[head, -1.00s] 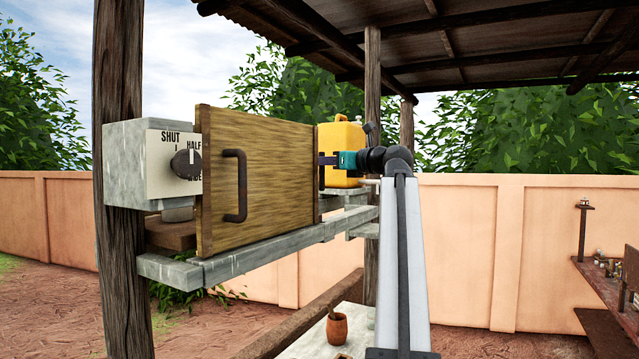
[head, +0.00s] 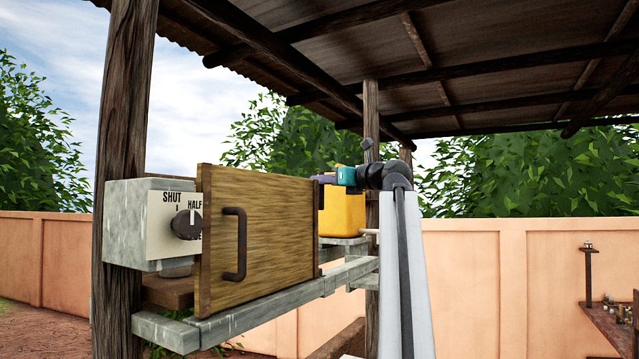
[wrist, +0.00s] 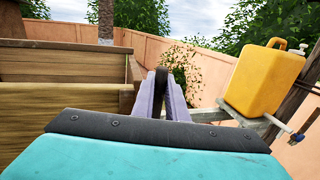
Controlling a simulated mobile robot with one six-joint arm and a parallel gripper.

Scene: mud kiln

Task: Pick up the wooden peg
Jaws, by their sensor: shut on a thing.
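My gripper (head: 325,179) is at the end of my raised arm, close to the upper right edge of a wooden panel. In the wrist view my gripper (wrist: 163,75) has its two greyish-purple fingers closed together around a narrow dark piece. I take this piece to be the wooden peg (wrist: 163,84); its far end and full shape are hidden by the fingers. I do not see the peg clearly in the head view.
The wooden panel (head: 270,245) with a dark handle stands on a grey shelf (head: 265,309). A grey box with a dial (head: 186,224) is at its left. A yellow jerrycan (head: 342,216) stands behind my gripper and to the right in the wrist view. A roof hangs above.

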